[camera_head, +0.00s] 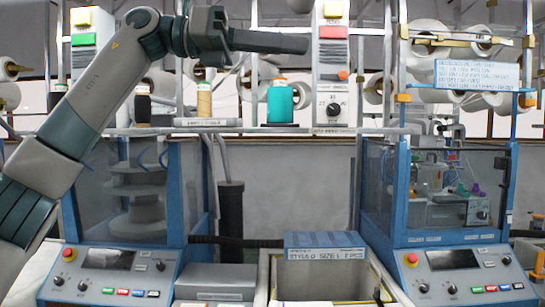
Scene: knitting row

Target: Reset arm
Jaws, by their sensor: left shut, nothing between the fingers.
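My left arm rises from the lower left and bends at the top. My left gripper (306,44) points right, shut and empty, in the air in front of the upper rail. Its fingers end just beside the control panel (333,75) with a red button and a dial; I cannot tell the gap in depth. My right gripper is not in view.
A teal spool (280,102), a tan spool (204,100) and a dark spool (142,104) stand on the shelf below my left gripper. Blue machines stand left (180,190) and right (400,218). An open bin (325,287) sits between them.

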